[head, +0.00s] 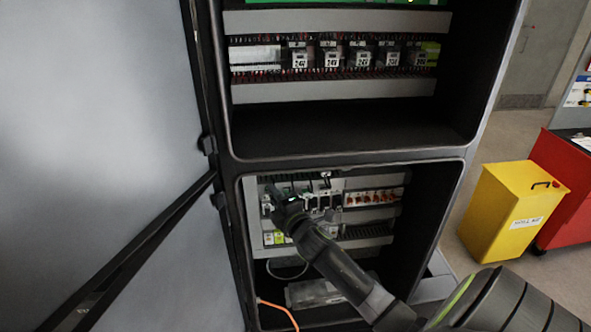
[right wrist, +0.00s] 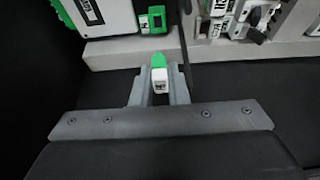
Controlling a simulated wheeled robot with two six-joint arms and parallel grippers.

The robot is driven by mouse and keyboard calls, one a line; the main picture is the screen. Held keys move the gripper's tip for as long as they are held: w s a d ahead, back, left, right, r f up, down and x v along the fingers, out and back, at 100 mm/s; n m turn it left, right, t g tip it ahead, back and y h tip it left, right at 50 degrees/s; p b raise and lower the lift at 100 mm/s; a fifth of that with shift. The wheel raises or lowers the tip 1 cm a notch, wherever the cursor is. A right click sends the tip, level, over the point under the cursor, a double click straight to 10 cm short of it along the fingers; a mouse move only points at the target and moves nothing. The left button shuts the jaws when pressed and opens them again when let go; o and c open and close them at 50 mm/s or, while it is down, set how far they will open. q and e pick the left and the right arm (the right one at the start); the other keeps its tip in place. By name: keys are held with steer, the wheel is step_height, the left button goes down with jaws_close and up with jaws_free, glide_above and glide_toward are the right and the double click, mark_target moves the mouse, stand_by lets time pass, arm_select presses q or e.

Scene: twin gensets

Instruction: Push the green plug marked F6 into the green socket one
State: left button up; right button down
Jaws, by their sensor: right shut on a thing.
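My right gripper (right wrist: 158,92) is shut on the green plug (right wrist: 158,62), which has a green top and a white body with a dark mark too small to read. A small green socket block (right wrist: 152,20) sits on the rail ahead of the plug, a gap apart from it. In the head view my right gripper (head: 281,200) reaches into the lower cabinet compartment, in front of the left end of the device row; the plug is too small to make out there. My left gripper is not in view.
A white module with green edges (right wrist: 100,18) stands left of the socket block, and breakers (right wrist: 232,18) stand to the right. The cabinet's open door (head: 100,150) is at the left. A yellow box (head: 510,208) stands on the floor at the right.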

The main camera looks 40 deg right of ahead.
steer(key=w+d, duration=0.1)
steer(key=w, duration=0.1)
steer(key=w+d, duration=0.1)
steer(key=w, duration=0.1)
steer(key=shift+d+b, duration=0.2)
steer(key=shift+b, duration=0.1)
steer(key=shift+w+d, duration=0.4)
steer(key=shift+w, duration=0.25)
steer(key=shift+w+d, duration=0.35)
steer(key=shift+w, duration=0.25)
stand_by(2.5)
steer(key=c, duration=1.3)
jaws_free()
steer(key=shift+c, duration=0.2)
steer(key=shift+s, duration=0.15)
steer(key=s+a+b, duration=0.2)
steer(key=s+b, duration=0.3)
steer(key=s, duration=1.2)
steer(key=shift+a, duration=0.25)
